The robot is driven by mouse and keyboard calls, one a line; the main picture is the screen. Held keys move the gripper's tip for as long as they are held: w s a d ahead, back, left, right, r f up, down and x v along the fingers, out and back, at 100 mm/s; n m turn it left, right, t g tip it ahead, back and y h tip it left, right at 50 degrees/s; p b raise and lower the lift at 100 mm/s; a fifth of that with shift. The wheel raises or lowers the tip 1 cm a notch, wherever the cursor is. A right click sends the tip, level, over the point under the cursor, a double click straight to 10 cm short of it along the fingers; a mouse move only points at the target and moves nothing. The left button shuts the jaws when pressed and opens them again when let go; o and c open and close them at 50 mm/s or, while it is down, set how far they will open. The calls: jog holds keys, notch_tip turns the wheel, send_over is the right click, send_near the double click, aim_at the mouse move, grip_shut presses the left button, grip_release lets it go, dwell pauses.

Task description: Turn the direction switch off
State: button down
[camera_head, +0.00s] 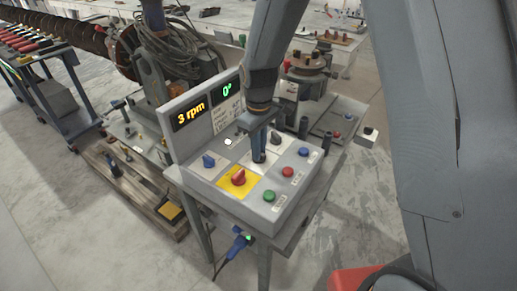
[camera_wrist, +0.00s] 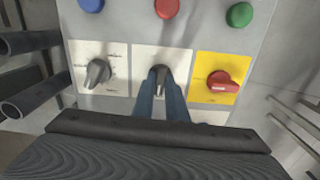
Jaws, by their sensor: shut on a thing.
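A grey control panel (camera_head: 222,188) carries several rotary switches. My gripper (camera_head: 259,158) points down onto the middle switch of the front row. In the wrist view, my blue fingers (camera_wrist: 161,98) are shut on this dark middle switch (camera_wrist: 160,73), which sits on a white plate with its pale mark towards me. To its left is another dark switch (camera_wrist: 97,72), turned at a slant. To its right is a red switch (camera_wrist: 221,83) on a yellow plate. The labels are too small to read, so I cannot tell by name which one is the direction switch.
Blue (camera_head: 303,152), red (camera_head: 288,171) and green (camera_head: 269,195) buttons line the panel's front edge. A wooden pallet (camera_head: 125,185) lies left of the stand.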

jog(key=shift+w+n, duration=0.1)
jog(key=shift+n, duration=0.2)
jog(key=c, duration=1.8)
grip_release()
jog(key=shift+o, duration=0.2)
jog(key=shift+r, duration=0.1)
jog(key=shift+r+b, duration=1.05)
jog(key=shift+r, duration=2.8)
jog(key=s+d+f+m+t, duration=0.1)
jog(key=s+d+f+m, duration=0.1)
jog(key=s+d+m, duration=0.8)
jog(key=s+d+b, duration=0.1)
jog(key=s+d, duration=0.4)
jog(key=shift+s, duration=0.25)
